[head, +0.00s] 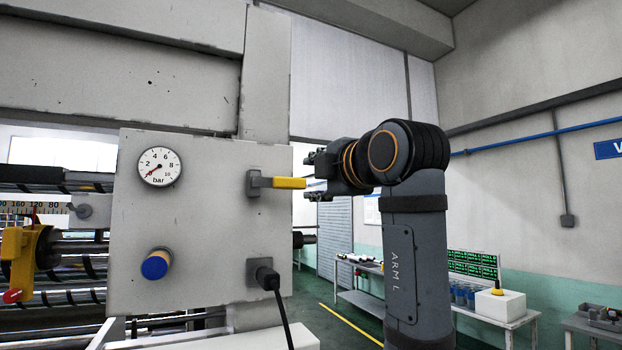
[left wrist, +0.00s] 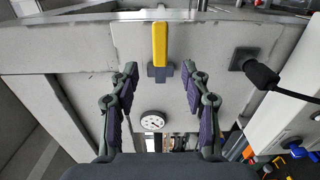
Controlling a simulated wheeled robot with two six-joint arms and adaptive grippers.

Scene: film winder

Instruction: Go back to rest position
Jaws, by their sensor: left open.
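My left gripper (head: 316,173) is at the right of the grey machine panel (head: 210,235), its fingers toward the yellow-handled lever (head: 289,183). In the head view the lever's handle lies level and points right. In the left wrist view the open fingers (left wrist: 160,80) stand on either side of the lever (left wrist: 160,45) with nothing between their pads. They look apart from it; the exact distance is hard to tell. My right gripper is in neither view.
The panel also carries a pressure gauge (head: 159,166) with a red needle near the low end, a blue knob (head: 156,264) and a black plug (head: 266,277) with a hanging cable. Benches stand behind on the right. Free air surrounds my arm on the right.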

